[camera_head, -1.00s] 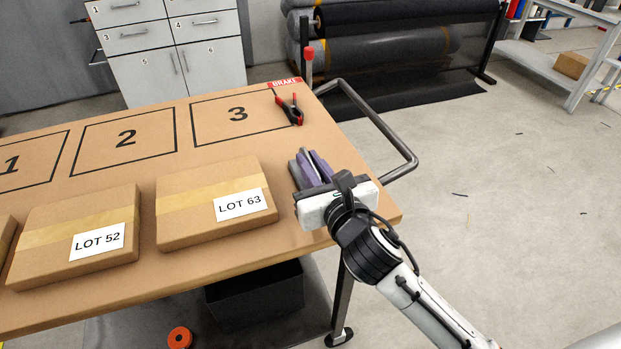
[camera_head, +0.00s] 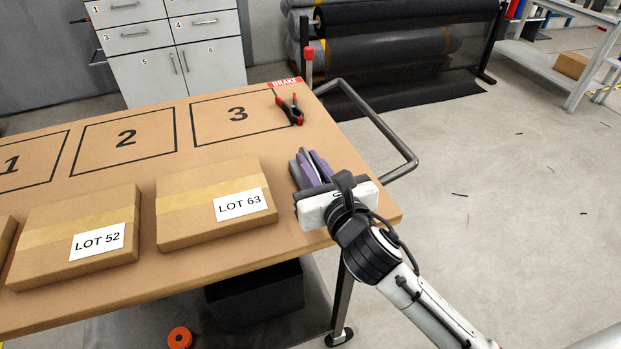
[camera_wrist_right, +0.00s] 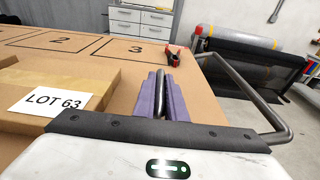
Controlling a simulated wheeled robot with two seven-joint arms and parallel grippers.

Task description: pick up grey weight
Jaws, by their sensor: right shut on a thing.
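My right gripper (camera_head: 314,163) is low over the right end of the brown table (camera_head: 345,190), just right of the box marked LOT 63. Its purple-padded fingers (camera_wrist_right: 161,95) are shut on a narrow grey thing, which I take to be the grey weight (camera_wrist_right: 160,103). Only a thin strip of the weight shows between the pads; the fingers and wrist hide the rest. I cannot tell whether it touches the table. My left gripper is not in view.
The LOT 63 box (camera_head: 215,205) lies close left of my right gripper, with the LOT 52 box (camera_head: 75,245) beyond. A red-and-black clamp (camera_head: 289,109) lies near square 3. A bent metal handle (camera_head: 385,130) sticks out at the table's right end.

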